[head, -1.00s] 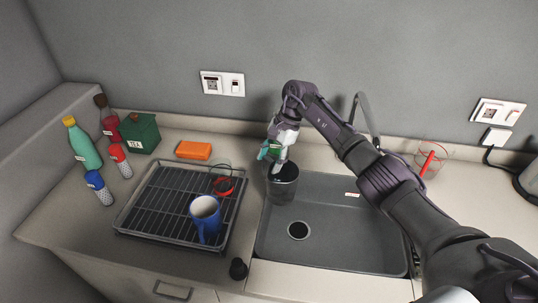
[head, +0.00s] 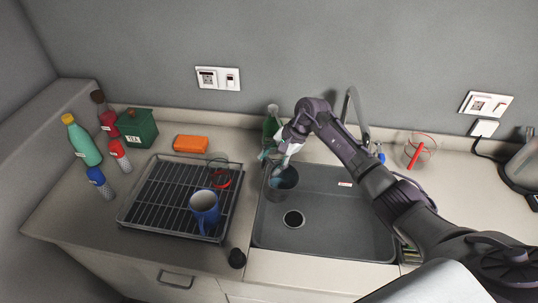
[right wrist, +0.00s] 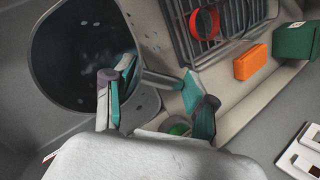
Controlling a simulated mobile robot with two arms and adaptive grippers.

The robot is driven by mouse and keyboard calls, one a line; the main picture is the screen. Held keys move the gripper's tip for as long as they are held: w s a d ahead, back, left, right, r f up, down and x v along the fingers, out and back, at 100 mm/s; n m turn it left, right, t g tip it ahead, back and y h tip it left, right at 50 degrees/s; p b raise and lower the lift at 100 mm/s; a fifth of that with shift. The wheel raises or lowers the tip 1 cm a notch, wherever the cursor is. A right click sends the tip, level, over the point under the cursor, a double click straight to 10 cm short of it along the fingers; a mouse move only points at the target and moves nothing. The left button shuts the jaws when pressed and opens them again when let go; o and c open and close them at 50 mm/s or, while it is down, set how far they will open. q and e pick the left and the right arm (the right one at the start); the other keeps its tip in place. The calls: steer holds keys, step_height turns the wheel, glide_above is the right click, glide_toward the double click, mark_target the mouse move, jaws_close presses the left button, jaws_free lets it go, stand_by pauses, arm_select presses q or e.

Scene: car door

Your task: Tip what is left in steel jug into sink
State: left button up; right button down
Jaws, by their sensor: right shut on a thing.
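The steel jug (head: 284,183) is a dark grey, open-topped vessel at the back left of the sink (head: 345,225), up and left of the drain. My right gripper (head: 276,163) is shut on the jug's handle (right wrist: 162,80). In the right wrist view the round mouth of the jug (right wrist: 72,62) faces the camera, with a dark inside. I cannot tell how much liquid is in it or exactly how far it tilts. No stream of liquid shows. My left gripper is not in view.
A drying rack (head: 165,198) with a blue mug (head: 204,212) stands left of the sink. A green bottle (head: 270,122) stands behind my gripper, near the tap (head: 350,108). An orange sponge (head: 190,143) lies behind the rack. The sink's right half looks clear.

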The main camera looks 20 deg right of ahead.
steer(key=s+d+r+n+t+y+b, duration=0.1)
steer(key=s+d+r+t+y+b, duration=0.1)
steer(key=s+r+t+y+b, duration=0.1)
steer(key=shift+s+d+r+n+t+b, duration=0.4)
steer(key=shift+s+r+t, duration=0.6)
steer(key=shift+s+t, duration=1.05)
stand_by(1.6)
steer(key=shift+s+a, duration=0.1)
steer(key=shift+a, duration=0.05)
steer(key=shift+t+y, duration=0.25)
steer(key=shift+y, duration=0.05)
steer(key=shift+s+f+b, duration=0.2)
steer(key=shift+f+b, duration=0.7)
steer(key=shift+b, duration=0.75)
steer(key=shift+s+f+b, duration=0.15)
steer(key=shift+f+b, duration=0.8)
steer(key=shift+b, duration=0.75)
steer(key=shift+s+f+b, duration=0.2)
steer(key=shift+f+b, duration=0.7)
steer(key=shift+b, duration=0.75)
steer(key=shift+s+d+r+n+b, duration=0.2)
steer(key=shift+d+n+b, duration=0.1)
steer(key=shift+b, duration=0.55)
